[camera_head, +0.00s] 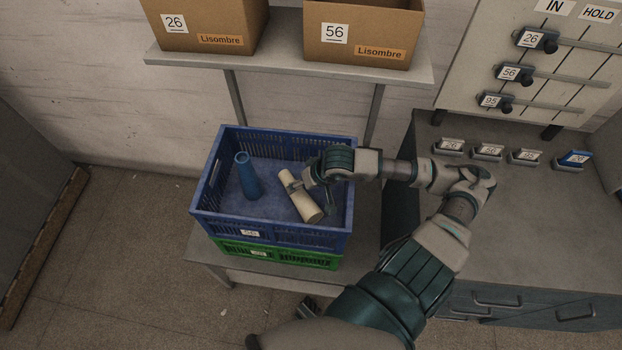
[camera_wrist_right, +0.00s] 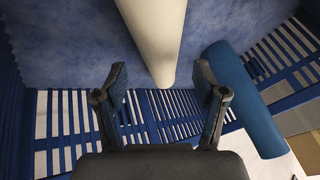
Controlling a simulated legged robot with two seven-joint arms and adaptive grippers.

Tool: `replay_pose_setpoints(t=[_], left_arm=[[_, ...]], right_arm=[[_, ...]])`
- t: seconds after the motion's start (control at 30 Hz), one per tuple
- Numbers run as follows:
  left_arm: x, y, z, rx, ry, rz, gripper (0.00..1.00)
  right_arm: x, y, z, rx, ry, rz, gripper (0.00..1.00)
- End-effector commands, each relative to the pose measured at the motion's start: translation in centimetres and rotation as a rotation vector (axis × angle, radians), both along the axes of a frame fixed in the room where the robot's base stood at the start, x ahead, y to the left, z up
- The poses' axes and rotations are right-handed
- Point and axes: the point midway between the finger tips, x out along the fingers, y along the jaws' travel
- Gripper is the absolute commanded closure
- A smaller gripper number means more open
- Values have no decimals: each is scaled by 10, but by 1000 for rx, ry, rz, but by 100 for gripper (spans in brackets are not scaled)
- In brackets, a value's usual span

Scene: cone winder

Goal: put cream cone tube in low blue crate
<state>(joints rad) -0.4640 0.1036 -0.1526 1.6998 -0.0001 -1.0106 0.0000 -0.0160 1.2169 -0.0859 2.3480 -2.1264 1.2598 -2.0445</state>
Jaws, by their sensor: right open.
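The cream cone tube (camera_head: 300,197) lies tilted over the floor of the blue crate (camera_head: 205,188). In the right wrist view the cream tube (camera_wrist_right: 157,38) comes in from the top, ending between the fingers. My right gripper (camera_head: 309,186) is inside the crate at the tube; in the wrist view the right gripper (camera_wrist_right: 160,92) is open, with a finger on either side of the tube's end. I cannot tell whether the fingers touch it. My left gripper is not in view.
A blue cone tube (camera_head: 247,177) stands in the crate, left of the cream one. A green crate (camera_head: 275,254) is under the blue crate. A shelf with cardboard boxes (camera_head: 205,22) hangs above, and a grey cabinet (camera_head: 510,215) stands right.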

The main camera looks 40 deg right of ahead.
Motion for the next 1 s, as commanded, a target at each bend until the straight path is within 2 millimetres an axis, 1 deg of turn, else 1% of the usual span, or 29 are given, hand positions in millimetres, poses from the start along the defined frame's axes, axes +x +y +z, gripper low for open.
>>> replay_pose_setpoints(t=[0.03, 0.2, 0.4, 0.5, 0.67, 1.0], left_arm=[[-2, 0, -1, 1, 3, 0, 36], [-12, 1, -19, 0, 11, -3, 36], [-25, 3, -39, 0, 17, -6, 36], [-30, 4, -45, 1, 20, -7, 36], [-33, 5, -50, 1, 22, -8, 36], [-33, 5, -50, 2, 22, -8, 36]], right_arm=[[-6, -2, 12, -9, 1, 5, 29], [-19, -5, 38, 1, 4, 1, 29], [-29, -9, 61, 4, 0, 2, 29], [-32, -11, 68, 3, -1, 0, 29], [-35, -12, 72, 1, 1, 1, 29], [-35, -13, 72, 1, 1, 1, 29]])
